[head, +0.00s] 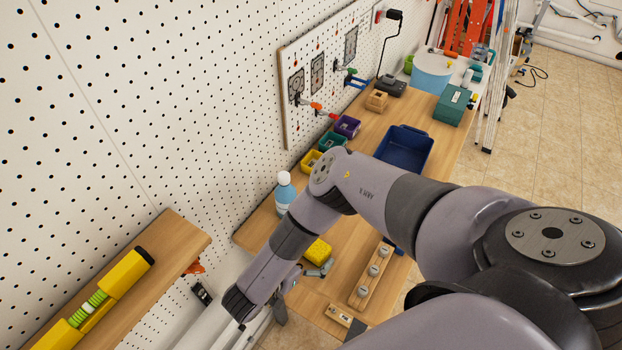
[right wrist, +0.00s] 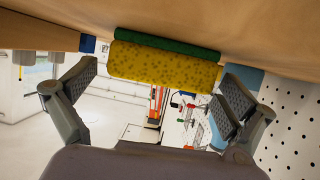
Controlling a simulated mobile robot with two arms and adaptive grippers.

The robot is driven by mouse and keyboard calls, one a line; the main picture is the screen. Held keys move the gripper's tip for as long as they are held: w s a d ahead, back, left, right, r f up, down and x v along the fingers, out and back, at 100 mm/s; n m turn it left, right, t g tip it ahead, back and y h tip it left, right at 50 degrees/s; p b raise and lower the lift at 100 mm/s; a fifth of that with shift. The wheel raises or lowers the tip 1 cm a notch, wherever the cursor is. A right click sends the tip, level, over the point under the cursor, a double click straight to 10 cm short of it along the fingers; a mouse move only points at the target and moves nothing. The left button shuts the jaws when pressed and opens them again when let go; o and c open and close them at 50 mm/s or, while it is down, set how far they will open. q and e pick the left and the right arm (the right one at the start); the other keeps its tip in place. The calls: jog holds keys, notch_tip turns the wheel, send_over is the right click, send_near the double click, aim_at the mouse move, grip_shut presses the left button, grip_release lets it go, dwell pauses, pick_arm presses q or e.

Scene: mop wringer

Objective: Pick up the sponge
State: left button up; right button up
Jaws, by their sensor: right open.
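The yellow sponge (head: 318,251) lies on the wooden workbench (head: 340,235), near its front left part. In the right wrist view the sponge (right wrist: 162,66) shows its speckled yellow side with a green layer along it, against the wooden surface. My right gripper (head: 303,273) is beside the sponge, partly hidden by my arm in the head view. In the right wrist view its fingers (right wrist: 160,80) are spread wide, one toward each end of the sponge. The gripper is open and empty; I cannot tell whether a finger touches the sponge. My left gripper is not in view.
A wooden block with metal knobs (head: 371,277) lies right of the sponge. A dark blue bin (head: 405,146) and small coloured bins (head: 333,140) sit farther back.

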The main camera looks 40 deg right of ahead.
jog(key=shift+w+d+f, duration=0.2)
jog(key=shift+d, duration=0.5)
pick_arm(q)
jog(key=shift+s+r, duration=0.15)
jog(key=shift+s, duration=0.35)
pick_arm(e)
jog(key=shift+a, duration=0.1)
jog(key=shift+c, duration=0.4)
jog(key=shift+c, duration=0.7)
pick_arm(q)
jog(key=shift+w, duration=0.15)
pick_arm(e)
jog(key=c, duration=0.7)
jog(key=shift+c, duration=0.2)
